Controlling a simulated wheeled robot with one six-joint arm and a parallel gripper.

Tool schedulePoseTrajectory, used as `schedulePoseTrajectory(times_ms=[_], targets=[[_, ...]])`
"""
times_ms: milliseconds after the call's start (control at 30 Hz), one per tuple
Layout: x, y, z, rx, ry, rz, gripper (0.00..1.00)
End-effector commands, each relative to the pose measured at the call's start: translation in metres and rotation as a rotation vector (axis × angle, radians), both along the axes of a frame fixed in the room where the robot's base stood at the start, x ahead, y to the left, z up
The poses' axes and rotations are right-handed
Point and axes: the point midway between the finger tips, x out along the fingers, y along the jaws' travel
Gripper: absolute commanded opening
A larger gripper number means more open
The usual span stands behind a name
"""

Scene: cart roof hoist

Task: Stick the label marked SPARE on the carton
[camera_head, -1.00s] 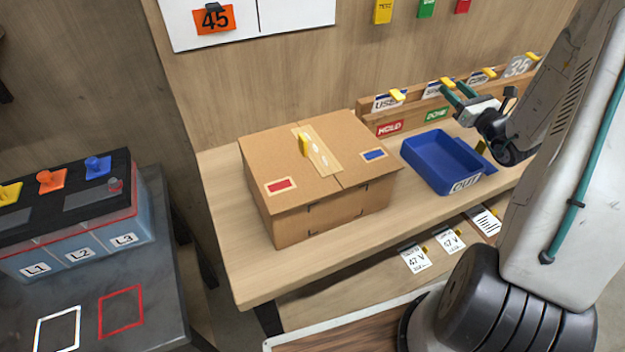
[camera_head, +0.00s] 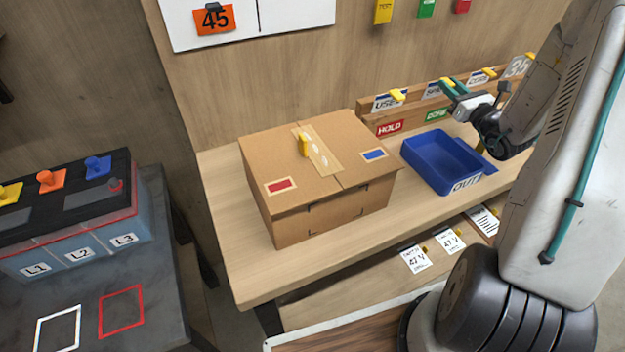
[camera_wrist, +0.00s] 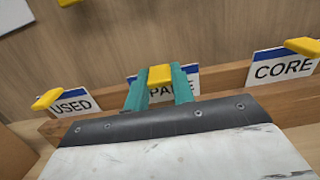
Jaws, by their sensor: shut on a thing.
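The carton (camera_head: 285,205) is a closed brown box on the bench, with tape, a yellow tab, a red patch and a blue patch on top. In the wrist view the label SPARE (camera_wrist: 153,96) stands in the wooden rack between two others, its word partly covered. My gripper (camera_wrist: 160,76) has its green fingers on both sides of that label's yellow tab (camera_wrist: 160,75) and is shut on it. In the head view the SPARE label (camera_head: 432,91) is partly hidden by my gripper (camera_head: 447,85). I cannot tell whether the label is clear of its slot.
The labels USED (camera_wrist: 72,103) and CORE (camera_wrist: 283,66) stand on either side in the rack (camera_head: 366,108). A blue tray (camera_head: 428,186) marked OUT lies between the rack and the bench's front edge, right of the carton. HOLD (camera_head: 390,128) is on the rack's front.

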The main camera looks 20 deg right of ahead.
Motion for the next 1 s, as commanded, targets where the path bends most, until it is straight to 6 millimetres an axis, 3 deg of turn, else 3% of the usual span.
schedulePoseTrajectory(times_ms=[1000], targets=[[0.000, 0.000, 0.026, -0.001, 0.000, 0.000, 0.00]])
